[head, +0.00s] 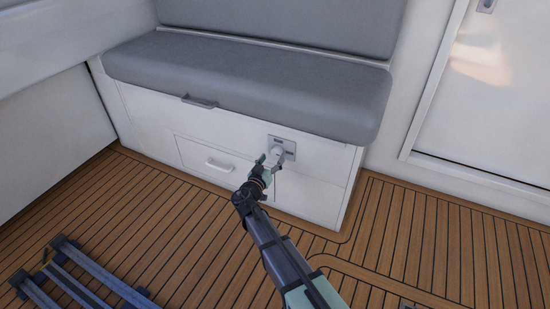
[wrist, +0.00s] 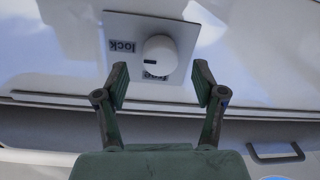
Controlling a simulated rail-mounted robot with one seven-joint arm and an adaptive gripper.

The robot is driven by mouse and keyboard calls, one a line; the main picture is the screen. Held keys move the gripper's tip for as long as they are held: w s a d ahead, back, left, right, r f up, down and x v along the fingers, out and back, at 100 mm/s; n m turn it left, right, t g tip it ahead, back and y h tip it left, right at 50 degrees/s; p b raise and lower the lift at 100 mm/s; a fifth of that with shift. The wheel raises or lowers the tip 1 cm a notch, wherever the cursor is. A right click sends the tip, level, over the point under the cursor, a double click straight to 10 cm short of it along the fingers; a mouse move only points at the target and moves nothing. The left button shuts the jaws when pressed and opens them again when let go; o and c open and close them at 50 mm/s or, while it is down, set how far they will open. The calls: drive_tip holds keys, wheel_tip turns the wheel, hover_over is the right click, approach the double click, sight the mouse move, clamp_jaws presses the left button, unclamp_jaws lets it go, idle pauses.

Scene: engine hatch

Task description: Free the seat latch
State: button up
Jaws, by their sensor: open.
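The seat latch is a round white knob (wrist: 160,55) on a grey plate (wrist: 181,30), set in the white front of the seat base. The plate also shows in the head view (head: 287,141). In the wrist view a dark mark on the knob points left, toward the "lock" label (wrist: 122,46). A second label (wrist: 155,76), partly hidden and hard to read, sits below the knob. My gripper (wrist: 161,80) is open and empty, its fingers apart at the near side of the knob. In the head view my gripper (head: 268,161) is at the plate; contact cannot be told.
The grey seat cushion (head: 240,80) overhangs the base above the latch. A dark handle (head: 200,101) is under its front edge, and a drawer with a white handle (head: 219,165) is lower left. Blue-grey rails (head: 75,277) lie on the wooden floor at left. Floor at right is clear.

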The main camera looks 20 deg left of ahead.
sight(275, 154)
drive_tip(key=shift+w+d, duration=0.1)
drive_tip(key=shift+w, duration=1.65)
drive_tip(key=c, duration=1.1)
